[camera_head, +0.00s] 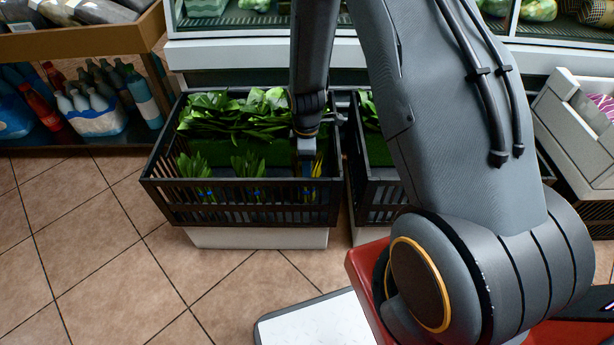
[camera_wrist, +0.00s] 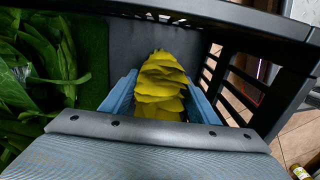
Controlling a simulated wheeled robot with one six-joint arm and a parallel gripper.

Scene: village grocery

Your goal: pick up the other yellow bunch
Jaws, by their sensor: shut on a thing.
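A yellow bunch (camera_wrist: 160,88) stands between the two blue fingers of my gripper (camera_wrist: 162,95) in the wrist view. The fingers are shut on its sides. In the head view my gripper (camera_head: 308,168) reaches down into the right end of the left black crate (camera_head: 240,212), and only a thin strip of yellow (camera_head: 318,165) shows beside it. The bunch is low in the crate, near its slatted wall; I cannot tell whether it touches the floor of the crate. My arm hides part of the crate's right side.
Leafy green bunches (camera_head: 235,112) fill the back of the crate, and two small green bunches (camera_head: 195,166) stand near its front left. A second black crate (camera_head: 378,195) is close on the right. A shelf with bottles (camera_head: 95,100) stands at left. The tiled floor (camera_head: 100,250) in front is clear.

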